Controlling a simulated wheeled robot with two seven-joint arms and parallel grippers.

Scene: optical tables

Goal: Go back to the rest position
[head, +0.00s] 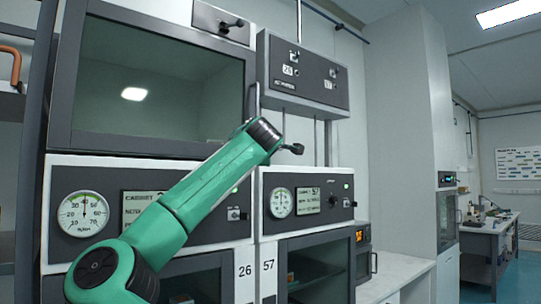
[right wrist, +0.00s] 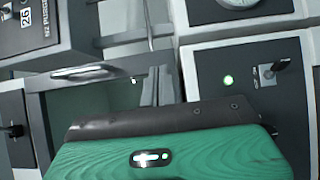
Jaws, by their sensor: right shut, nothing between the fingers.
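My right arm, green with dark joints, rises from the bottom left of the head view across the front of the cabinets. Its gripper (head: 292,149) is small and dark at the upper end, shut and empty, between the hood window and the right control panel. My left gripper is not in view.
A hood with a large window (head: 150,85) and door handle (right wrist: 90,75) stands close to the arm. A control box (head: 305,75) hangs to its right. Gauge panels (head: 305,205) lie below. A white counter (head: 395,275) is at lower right; open floor lies beyond, by a far bench (head: 488,230).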

